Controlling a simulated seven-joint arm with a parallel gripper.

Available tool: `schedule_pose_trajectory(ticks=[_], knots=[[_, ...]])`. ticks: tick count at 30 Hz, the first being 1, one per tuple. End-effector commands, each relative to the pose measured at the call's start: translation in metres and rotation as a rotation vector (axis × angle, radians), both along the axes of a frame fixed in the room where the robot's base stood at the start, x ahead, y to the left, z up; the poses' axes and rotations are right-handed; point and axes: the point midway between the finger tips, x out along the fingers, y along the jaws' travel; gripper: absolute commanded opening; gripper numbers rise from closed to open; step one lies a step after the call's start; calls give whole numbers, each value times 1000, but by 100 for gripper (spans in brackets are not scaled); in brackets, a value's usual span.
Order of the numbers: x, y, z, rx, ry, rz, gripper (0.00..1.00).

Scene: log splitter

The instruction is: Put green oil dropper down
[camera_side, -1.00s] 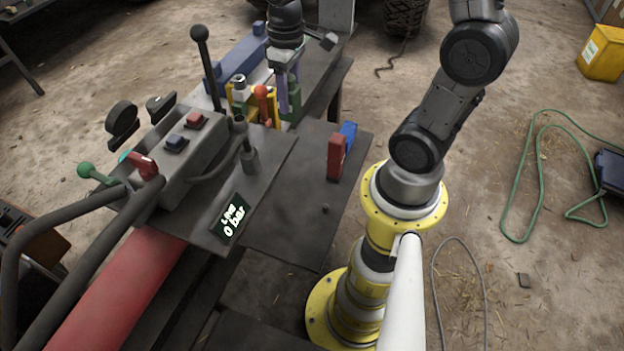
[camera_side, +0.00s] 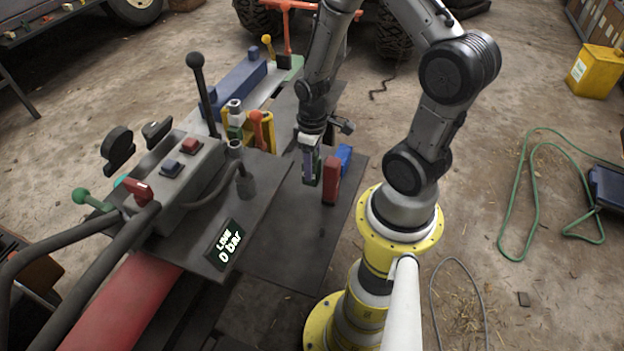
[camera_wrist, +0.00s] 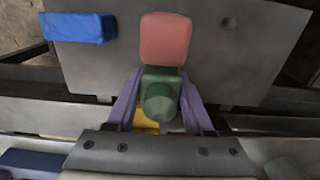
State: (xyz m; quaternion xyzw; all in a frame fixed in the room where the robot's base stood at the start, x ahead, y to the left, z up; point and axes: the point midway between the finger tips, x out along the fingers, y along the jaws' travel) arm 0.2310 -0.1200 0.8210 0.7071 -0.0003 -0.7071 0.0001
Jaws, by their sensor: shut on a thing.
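The green oil dropper (camera_wrist: 160,92) is between the two purple fingers of my gripper (camera_wrist: 158,105) in the wrist view. In the side view my gripper (camera_side: 313,168) is shut on the dropper (camera_side: 318,173), which is partly hidden by the fingers. It is over the dark metal side plate (camera_side: 290,235), just left of a red block (camera_side: 331,180). I cannot tell whether the dropper touches the plate.
A blue block (camera_side: 344,157) stands behind the red block. A yellow rack (camera_side: 262,137) with an orange-red item (camera_side: 256,120) is to the left. The control box (camera_side: 180,165) and black levers stand further left. The plate's front part is clear.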

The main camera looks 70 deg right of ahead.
Motion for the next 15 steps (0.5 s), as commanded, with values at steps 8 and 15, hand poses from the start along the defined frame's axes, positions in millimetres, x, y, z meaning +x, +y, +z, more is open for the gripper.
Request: schedule_pose_trajectory(ticks=[8, 15], knots=[[0, 0, -27, 1, 3, 0, 0], [0, 0, -54, 0, 0, 0, 0]])
